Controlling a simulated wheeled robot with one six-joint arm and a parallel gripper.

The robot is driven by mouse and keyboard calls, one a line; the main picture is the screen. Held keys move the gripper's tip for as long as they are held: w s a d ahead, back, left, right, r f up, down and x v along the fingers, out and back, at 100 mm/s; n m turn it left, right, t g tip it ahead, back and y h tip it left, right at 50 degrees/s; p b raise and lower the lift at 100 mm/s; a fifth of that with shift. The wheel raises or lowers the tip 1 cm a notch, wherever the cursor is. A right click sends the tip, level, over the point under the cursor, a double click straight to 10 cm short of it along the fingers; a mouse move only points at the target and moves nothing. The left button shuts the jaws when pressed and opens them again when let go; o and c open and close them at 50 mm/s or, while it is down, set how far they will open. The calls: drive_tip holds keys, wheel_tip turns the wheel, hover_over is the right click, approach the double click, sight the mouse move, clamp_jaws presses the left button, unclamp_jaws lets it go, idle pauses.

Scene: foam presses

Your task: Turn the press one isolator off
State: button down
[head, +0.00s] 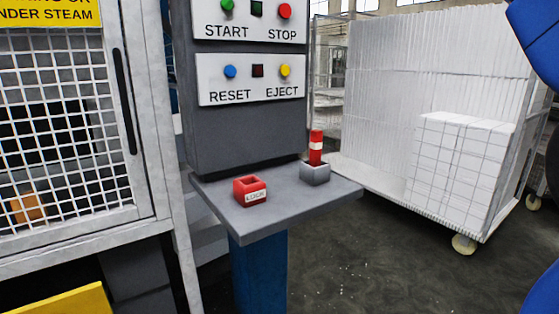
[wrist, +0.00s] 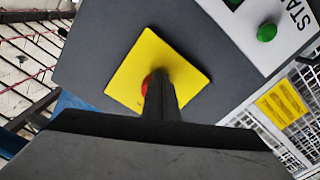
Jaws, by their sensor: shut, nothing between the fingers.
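The isolator shows in the wrist view as a yellow square plate (wrist: 187,72) on a dark grey panel, with a red knob (wrist: 147,82) at its middle. Most of the knob is hidden behind my gripper, so I cannot tell which way it is turned. My gripper (wrist: 161,80) is shut and empty, its fingers pointing at the knob. I cannot tell whether they touch it. The isolator and my gripper are not in the head view.
The grey console (head: 245,130) carries START, STOP, RESET and EJECT buttons. Its shelf (head: 280,205) holds a red LOCK block (head: 250,191) and a grey holder (head: 314,175) with a red-and-white piece. A mesh guard (head: 70,130) stands left, a wheeled cart (head: 400,180) right.

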drive_tip(key=shift+w+d+r, duration=0.15)
drive_tip(key=shift+d, duration=0.1)
idle(0.3)
drive_tip(key=shift+d+f, duration=0.2)
drive_tip(key=shift+f, duration=0.1)
drive_tip(key=v, duration=0.5)
drive_tip(key=shift+s+d, duration=0.25)
drive_tip(key=shift+s, duration=0.05)
idle(0.3)
